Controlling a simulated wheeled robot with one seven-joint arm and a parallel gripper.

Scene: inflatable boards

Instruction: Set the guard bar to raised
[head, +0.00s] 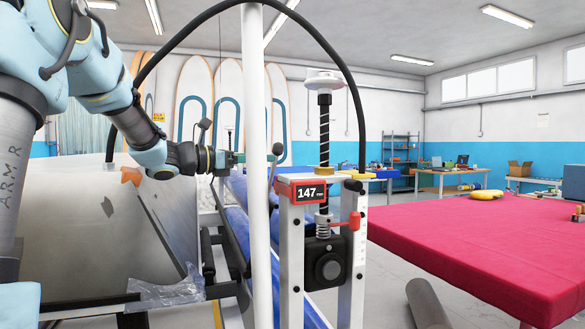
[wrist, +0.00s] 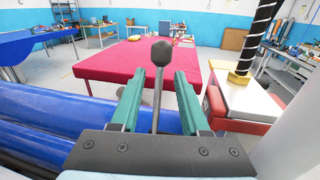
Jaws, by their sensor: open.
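My gripper (head: 268,157) reaches in from the left at the machine's upright white post, which hides part of it. In the wrist view its two green fingers (wrist: 159,73) are open and hold nothing. A grey rod with a black knob (wrist: 161,52) stands upright between them, with a gap on each side. In the head view the black knob (head: 277,148) shows just right of the post, near the fingertips. I cannot tell for sure whether this rod belongs to the guard bar. The rod's foot is hidden behind my gripper.
A frame with a red display reading 147 (head: 311,193), a black spring screw (head: 324,130) and a red lever (head: 345,222) stands close right of the post. Blue rollers (wrist: 50,120) lie below. A red table (head: 470,235) fills the right.

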